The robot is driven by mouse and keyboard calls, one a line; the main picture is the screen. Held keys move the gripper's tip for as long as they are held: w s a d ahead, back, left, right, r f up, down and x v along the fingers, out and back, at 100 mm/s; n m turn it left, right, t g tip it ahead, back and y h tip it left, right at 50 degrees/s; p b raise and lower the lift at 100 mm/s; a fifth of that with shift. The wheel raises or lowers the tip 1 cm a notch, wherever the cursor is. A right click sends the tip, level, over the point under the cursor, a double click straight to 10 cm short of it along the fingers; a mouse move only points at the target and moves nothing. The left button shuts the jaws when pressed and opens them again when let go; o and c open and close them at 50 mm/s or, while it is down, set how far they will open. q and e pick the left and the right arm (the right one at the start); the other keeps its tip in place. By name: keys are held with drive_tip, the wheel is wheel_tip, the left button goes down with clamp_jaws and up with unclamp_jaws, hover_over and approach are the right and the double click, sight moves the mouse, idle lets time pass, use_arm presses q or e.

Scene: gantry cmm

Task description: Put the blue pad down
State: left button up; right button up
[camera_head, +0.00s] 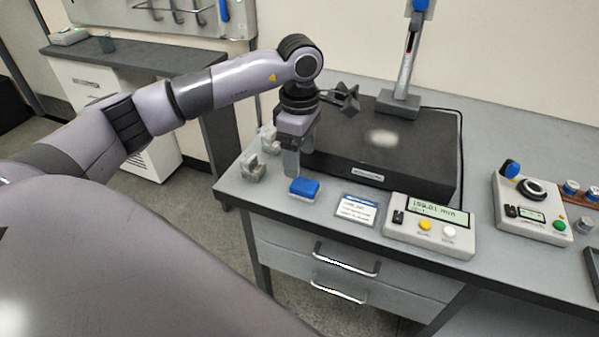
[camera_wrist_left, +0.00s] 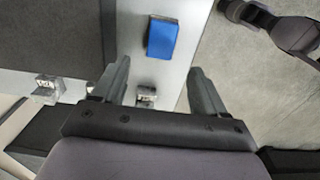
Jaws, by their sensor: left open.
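The blue pad (camera_head: 304,188) lies on the grey bench top near its front edge, in front of the black granite block. It also shows in the left wrist view (camera_wrist_left: 162,39), beyond the fingertips and between their lines. My left gripper (camera_head: 298,172) points down just behind and above the pad in the head view. In the left wrist view its two fingers (camera_wrist_left: 160,78) are wide apart with nothing between them, and the pad is clear of them. My right gripper is in neither view.
Grey metal fixtures (camera_head: 252,168) stand left of the pad. A label card (camera_head: 356,209) and a readout box (camera_head: 430,226) are on its right. A control box (camera_head: 531,210) stands farther right.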

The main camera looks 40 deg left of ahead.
use_arm(q)
drive_tip(key=shift+r, duration=2.25)
